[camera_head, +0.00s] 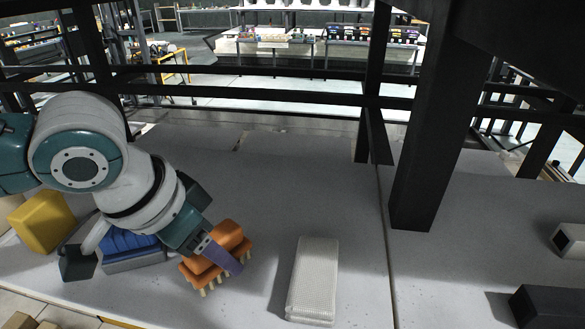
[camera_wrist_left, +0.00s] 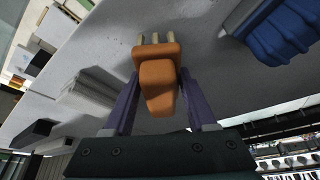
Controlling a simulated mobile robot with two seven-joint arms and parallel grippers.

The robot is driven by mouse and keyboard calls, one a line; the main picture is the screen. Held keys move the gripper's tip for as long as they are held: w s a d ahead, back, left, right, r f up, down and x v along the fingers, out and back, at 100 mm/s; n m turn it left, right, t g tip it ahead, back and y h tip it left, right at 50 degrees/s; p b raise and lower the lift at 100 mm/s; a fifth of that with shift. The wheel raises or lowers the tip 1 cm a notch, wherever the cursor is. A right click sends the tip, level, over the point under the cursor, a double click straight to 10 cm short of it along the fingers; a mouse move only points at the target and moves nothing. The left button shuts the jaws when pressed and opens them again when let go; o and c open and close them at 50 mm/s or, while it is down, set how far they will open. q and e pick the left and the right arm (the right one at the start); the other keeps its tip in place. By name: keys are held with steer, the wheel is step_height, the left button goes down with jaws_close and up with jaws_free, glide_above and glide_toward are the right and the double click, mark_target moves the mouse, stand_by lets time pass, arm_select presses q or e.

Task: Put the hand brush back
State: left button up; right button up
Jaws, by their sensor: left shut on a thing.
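The hand brush (camera_head: 230,234) has an orange body and handle with pale bristle tufts. It is at the lower middle of the head view, bristles down, at or just above the grey surface; I cannot tell if they touch it. My left gripper (camera_head: 222,256) is shut on the brush, with a purple finger across its near side. In the left wrist view the brush (camera_wrist_left: 158,82) sits between the two purple fingers of my left gripper (camera_wrist_left: 157,100), and a few bristle tufts show beyond it. My right gripper is in neither view.
A blue ribbed thing in a grey holder (camera_head: 135,262) and a yellow block (camera_head: 42,222) lie left of the brush. A white textured block (camera_head: 314,278) lies to its right. A black post (camera_head: 432,150) stands farther right, near a dark block (camera_head: 550,306). The surface behind the brush is clear.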

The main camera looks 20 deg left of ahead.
arm_select(q)
steer(key=shift+f, duration=0.4)
stand_by(0.3)
steer(key=o, duration=1.3)
steer(key=shift+p+v, duration=4.05)
steer(key=shift+p, duration=0.85)
steer(key=shift+f, duration=0.1)
